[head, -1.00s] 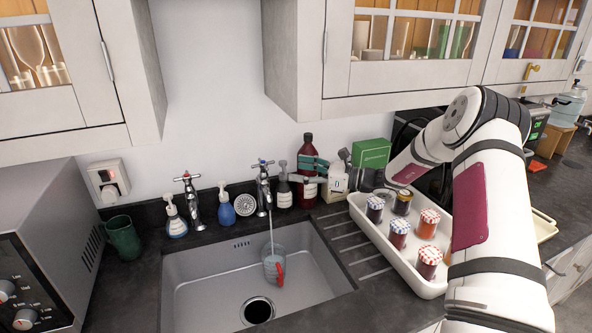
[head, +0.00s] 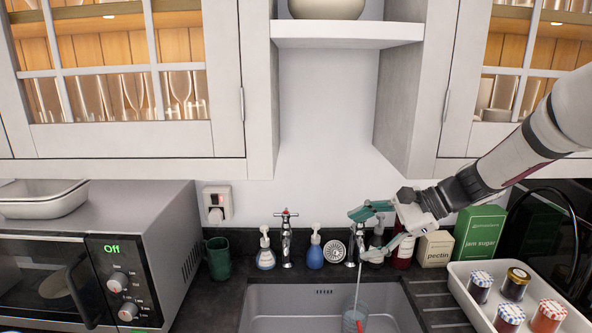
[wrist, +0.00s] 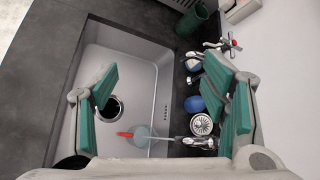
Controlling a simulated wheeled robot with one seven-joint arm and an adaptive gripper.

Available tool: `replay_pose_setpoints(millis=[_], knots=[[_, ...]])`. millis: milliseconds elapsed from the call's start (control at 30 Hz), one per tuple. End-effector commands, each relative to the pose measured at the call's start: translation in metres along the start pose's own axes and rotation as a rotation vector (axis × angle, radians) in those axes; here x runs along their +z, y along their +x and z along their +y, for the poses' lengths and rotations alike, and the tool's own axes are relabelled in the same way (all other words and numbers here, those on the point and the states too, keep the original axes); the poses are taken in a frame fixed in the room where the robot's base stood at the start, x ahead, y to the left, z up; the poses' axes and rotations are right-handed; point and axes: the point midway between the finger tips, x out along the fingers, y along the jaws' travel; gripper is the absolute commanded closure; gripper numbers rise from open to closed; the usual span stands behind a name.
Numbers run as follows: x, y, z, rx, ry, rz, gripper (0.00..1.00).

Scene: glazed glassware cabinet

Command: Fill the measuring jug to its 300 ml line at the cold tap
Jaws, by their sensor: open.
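The clear measuring jug (head: 355,321) with a red handle stands in the sink under the right-hand tap. It also shows in the wrist view (wrist: 139,136). A thin stream of water runs into it. Its water level and the 300 ml line are too small to read. The right-hand tap (wrist: 200,143) is the cold one; in the head view its top is mostly hidden by my gripper. My gripper (head: 365,234) is open and empty, its teal-padded fingers spread at the cold tap's top. Whether it touches the tap I cannot tell.
The red-marked hot tap (head: 286,238) stands left of the cold one. Soap bottles (head: 315,252), a green mug (head: 218,258) and a microwave (head: 100,255) are to the left. A white tray (head: 461,286) of jars is right. Cabinets hang above. The sink (head: 262,300) is otherwise clear.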

Motion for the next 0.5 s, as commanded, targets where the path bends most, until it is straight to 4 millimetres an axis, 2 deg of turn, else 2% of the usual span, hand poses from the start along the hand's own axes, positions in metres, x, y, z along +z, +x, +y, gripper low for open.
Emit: replay_pose_setpoints(millis=[33, 200, 500], knots=[[0.017, -0.002, 0.010, 0.043, -0.073, 0.042, 0.33], [0.058, -0.016, 0.049, 0.187, -0.312, 0.181, 0.33], [0.108, -0.056, 0.118, 0.402, -0.728, 0.408, 0.33]])
